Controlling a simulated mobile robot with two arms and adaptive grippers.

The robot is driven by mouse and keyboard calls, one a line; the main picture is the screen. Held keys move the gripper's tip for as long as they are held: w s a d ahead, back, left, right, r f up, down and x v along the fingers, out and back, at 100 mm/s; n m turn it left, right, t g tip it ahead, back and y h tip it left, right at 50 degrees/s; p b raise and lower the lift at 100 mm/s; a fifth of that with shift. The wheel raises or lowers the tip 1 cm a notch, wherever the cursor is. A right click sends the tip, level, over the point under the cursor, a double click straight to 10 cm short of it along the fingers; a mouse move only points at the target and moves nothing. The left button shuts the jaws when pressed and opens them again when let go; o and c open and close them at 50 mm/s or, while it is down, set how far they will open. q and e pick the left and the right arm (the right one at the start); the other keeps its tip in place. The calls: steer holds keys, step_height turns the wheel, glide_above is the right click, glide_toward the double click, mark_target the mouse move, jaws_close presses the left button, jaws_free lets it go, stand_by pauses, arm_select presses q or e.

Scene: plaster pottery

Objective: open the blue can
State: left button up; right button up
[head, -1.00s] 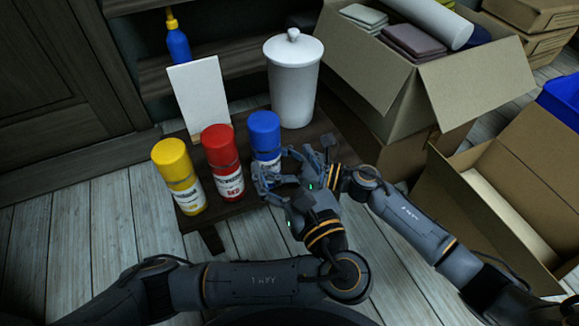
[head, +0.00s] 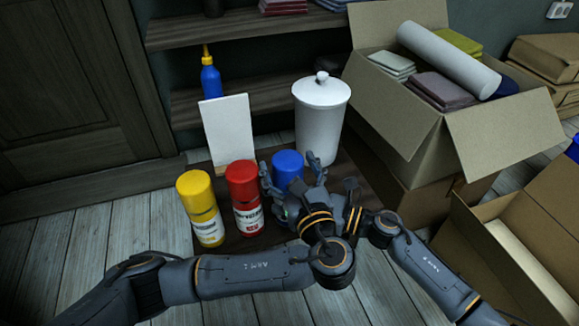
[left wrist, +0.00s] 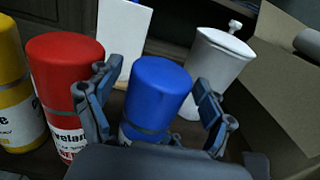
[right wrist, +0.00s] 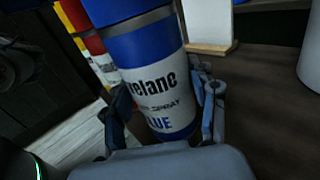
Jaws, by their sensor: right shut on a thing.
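The blue can (head: 287,166) stands upright on the low dark table, its lower part hidden by my grippers in the head view. Its blue cap shows in the left wrist view (left wrist: 157,88). My left gripper (left wrist: 152,92) is open, with one finger on each side of the cap and visible gaps beside it. In the head view the left gripper (head: 289,173) reaches over the can from the front. My right gripper (right wrist: 165,98) is shut on the can's lower body, around its white label. In the head view the right gripper is mostly hidden behind the left one.
A red can (head: 243,198) and a yellow can (head: 201,209) stand left of the blue can. A white panel (head: 228,133) and a white lidded jar (head: 319,125) stand behind. Open cardboard boxes (head: 410,128) crowd the right side.

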mark_target(289, 160)
arm_select(q)
steer(key=c, duration=1.2)
steer(key=shift+r, duration=0.2)
steer(key=shift+r, duration=0.95)
steer(key=shift+r, duration=2)
arm_select(e)
steer(key=o, duration=1.8)
steer(key=shift+d, duration=0.15)
